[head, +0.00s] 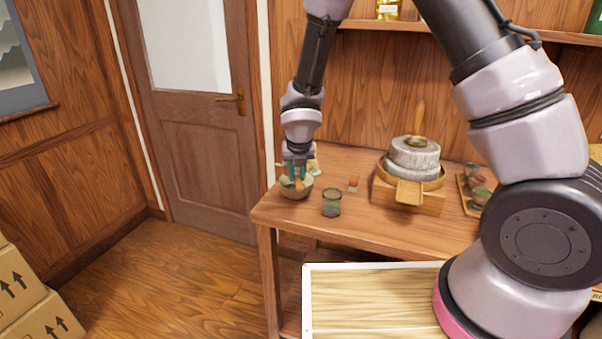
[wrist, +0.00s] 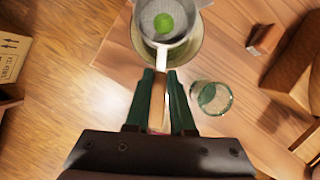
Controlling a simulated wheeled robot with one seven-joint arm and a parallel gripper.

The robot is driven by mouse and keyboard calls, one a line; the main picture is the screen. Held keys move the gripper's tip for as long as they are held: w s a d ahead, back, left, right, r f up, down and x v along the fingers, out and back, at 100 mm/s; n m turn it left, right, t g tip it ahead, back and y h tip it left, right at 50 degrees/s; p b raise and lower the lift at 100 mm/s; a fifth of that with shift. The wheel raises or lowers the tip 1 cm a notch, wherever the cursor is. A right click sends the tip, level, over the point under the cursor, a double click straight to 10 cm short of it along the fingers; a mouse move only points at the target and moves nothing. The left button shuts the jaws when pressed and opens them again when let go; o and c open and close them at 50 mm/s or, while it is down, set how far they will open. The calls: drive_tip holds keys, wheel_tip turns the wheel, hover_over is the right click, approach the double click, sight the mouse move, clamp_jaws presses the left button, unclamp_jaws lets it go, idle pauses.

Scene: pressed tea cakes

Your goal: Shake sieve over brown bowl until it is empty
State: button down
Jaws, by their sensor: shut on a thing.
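My gripper (wrist: 160,78) is shut on the handle of the sieve (wrist: 150,18), which reaches away from the fingers. A small round patch of green (wrist: 164,22) lies in the sieve's mesh. The brown bowl (head: 296,192) stands at the table's left end, and my gripper (head: 297,170) points down just above it in the head view. In the wrist view the bowl's rim (wrist: 198,52) shows around and beneath the sieve. The inside of the bowl is mostly hidden by the sieve.
A greenish glass (head: 331,204) stands close to the bowl's right; it also shows in the wrist view (wrist: 213,98). A small brown block-like item (head: 353,184) lies behind it. A stone mill (head: 414,155) on a wooden base and a tray (head: 465,199) with glasses stand further right.

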drive_tip(key=shift+w+d, duration=0.15)
drive_tip(key=shift+d, duration=0.85)
drive_tip(key=shift+r, duration=2.5)
